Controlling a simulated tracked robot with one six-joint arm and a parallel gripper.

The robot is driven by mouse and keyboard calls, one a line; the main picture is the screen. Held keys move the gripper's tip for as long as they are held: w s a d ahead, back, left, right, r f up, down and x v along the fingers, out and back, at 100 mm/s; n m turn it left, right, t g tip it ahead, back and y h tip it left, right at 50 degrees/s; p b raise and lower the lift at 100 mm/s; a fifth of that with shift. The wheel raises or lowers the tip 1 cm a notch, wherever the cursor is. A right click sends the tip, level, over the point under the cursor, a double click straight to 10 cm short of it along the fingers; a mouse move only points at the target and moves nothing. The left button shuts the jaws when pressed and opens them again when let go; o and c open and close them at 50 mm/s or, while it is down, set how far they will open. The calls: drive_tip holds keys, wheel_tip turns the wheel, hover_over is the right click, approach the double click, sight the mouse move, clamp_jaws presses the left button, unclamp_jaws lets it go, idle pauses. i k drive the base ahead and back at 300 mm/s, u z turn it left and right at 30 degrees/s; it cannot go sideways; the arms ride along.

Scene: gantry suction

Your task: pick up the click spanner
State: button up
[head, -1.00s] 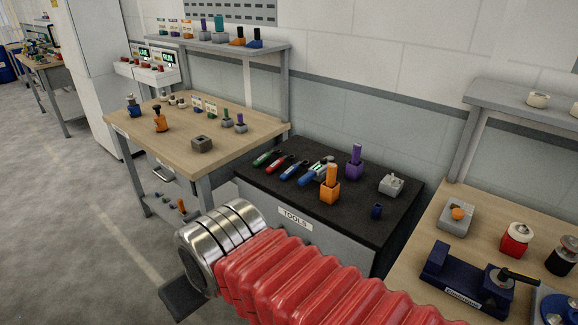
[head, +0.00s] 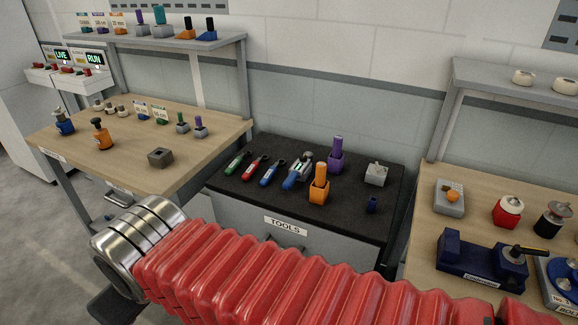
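Several hand tools lie in a row on the black tool top (head: 240,190) of the cabinet marked TOOLS. They are a green-handled tool (head: 236,162), a red-handled tool (head: 254,166), a blue-handled tool (head: 271,173) and a bulkier blue tool with a grey head (head: 296,172). None has a readable label, so I cannot tell which is the click spanner. My arm, in a red ribbed sleeve, crosses the foreground to a metal cuff at the lower left. A dark part of my gripper (head: 112,305) shows below the cuff, away from the tools; its fingertips do not show clearly.
A wooden bench (head: 85,150) stands left, another (head: 430,215) right with a dark blue fixture (head: 470,258).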

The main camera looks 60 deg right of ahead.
sight(299, 168)
drive_tip(key=z, duration=0.3)
drive_tip(key=i, duration=0.7)
drive_tip(key=z, duration=0.65)
drive_tip(key=i, duration=0.45)
drive_tip(key=z, duration=0.3)
